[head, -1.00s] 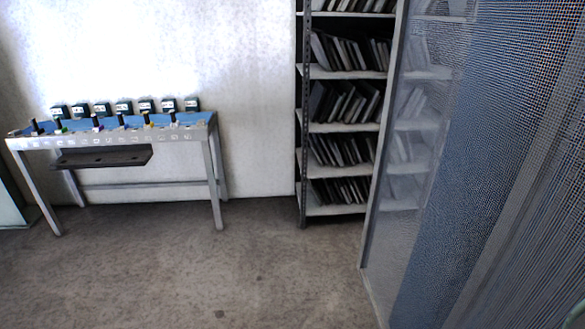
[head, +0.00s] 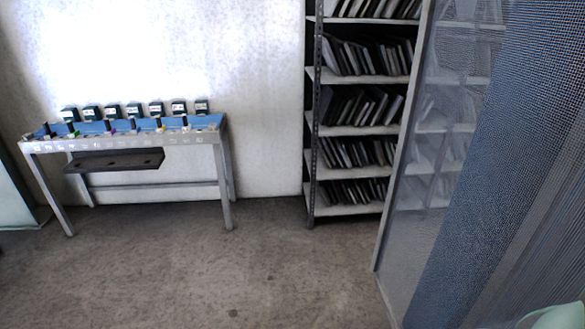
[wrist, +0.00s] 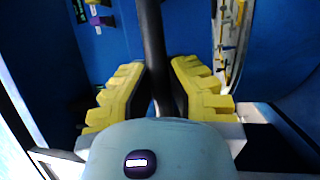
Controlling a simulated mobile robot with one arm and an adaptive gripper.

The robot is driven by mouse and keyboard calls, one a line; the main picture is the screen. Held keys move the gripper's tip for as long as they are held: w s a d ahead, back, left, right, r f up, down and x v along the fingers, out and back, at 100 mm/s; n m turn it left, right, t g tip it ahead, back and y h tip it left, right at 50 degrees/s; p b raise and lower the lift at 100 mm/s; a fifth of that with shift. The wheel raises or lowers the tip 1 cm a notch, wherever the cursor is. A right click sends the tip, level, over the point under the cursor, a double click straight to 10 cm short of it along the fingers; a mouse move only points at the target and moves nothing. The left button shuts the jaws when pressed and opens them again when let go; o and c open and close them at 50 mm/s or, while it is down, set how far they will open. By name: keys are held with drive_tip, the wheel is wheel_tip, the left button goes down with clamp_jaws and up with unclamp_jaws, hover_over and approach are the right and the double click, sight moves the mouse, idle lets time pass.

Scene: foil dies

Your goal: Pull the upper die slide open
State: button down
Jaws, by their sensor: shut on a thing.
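In the wrist view my gripper (wrist: 158,82) has two stepped yellow finger pads, one on each side of a dark round bar (wrist: 152,35). It is shut on this bar, which runs from the top edge down between the fingers. The bar's lower end is hidden behind the pale teal housing of my gripper. What the bar is fixed to is out of view, so I cannot tell whether it belongs to the upper die slide. No die slide can be made out for certain in either view.
A blue surface (wrist: 115,70) lies behind the bar, with a purple tag at upper left. In the head view, a blue-topped table (head: 125,145) stands at left and a shelf rack (head: 365,130) of dark plates behind a mesh panel (head: 480,160). The floor between is clear.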

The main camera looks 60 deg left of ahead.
drive_tip(key=s+a+p, duration=0.2)
drive_tip(key=s+a, duration=0.5)
drive_tip(key=s, duration=0.6)
drive_tip(key=shift+s, duration=0.2)
drive_tip(key=shift+a+r, duration=0.1)
drive_tip(key=c, duration=0.9)
unclamp_jaws()
drive_tip(key=shift+s, duration=0.1)
drive_tip(key=v, duration=0.7)
drive_tip(key=shift+a, duration=0.2)
drive_tip(key=shift+s+a, duration=0.1)
drive_tip(key=shift+s, duration=0.05)
